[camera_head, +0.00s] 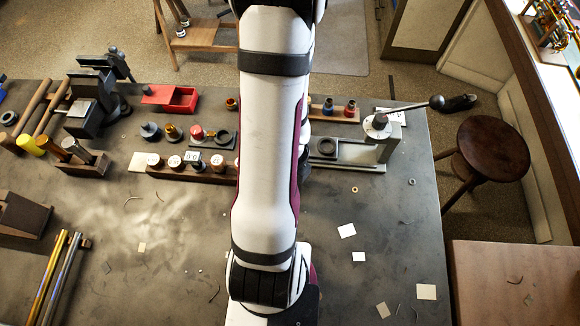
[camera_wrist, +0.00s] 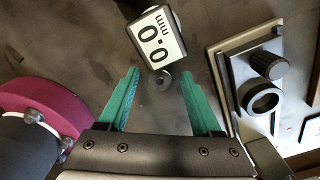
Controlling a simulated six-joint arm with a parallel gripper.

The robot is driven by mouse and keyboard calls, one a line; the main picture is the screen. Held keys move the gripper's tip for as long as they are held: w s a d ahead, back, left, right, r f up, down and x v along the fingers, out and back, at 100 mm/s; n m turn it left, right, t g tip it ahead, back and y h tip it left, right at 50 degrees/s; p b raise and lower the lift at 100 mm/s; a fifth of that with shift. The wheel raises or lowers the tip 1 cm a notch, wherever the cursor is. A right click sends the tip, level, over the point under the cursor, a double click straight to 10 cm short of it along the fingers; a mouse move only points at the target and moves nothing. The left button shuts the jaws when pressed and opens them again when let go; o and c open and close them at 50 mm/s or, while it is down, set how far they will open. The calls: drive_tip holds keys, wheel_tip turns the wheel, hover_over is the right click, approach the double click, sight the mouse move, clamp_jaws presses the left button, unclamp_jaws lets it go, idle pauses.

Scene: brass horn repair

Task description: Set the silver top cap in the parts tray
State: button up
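My gripper (camera_wrist: 158,98) is open in the wrist view, its two green fingers apart with nothing held between them. A small grey round piece (camera_wrist: 163,80) shows between and below the fingers; I cannot tell if it is the silver top cap. In the head view my arm hides the gripper. A dark grey capped piece (camera_head: 150,130) stands left of a brass one (camera_head: 173,132) and a red one (camera_head: 196,132); none is clearly the silver cap. A red open tray (camera_head: 181,99) lies behind them and may be the parts tray.
A white 0.0 mm display (camera_wrist: 158,40) stands just ahead of the fingers. A framed plate (camera_wrist: 250,85) with a dark knob (camera_wrist: 269,65) and ring (camera_wrist: 262,99) is on the right.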

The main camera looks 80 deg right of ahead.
wheel_tip(320, 180, up, 12)
drive_tip(key=shift+f, duration=0.15)
drive_tip(key=shift+c, duration=0.2)
drive_tip(key=shift+r, duration=0.3)
drive_tip(key=c, duration=0.3)
drive_tip(key=shift+c, duration=0.2)
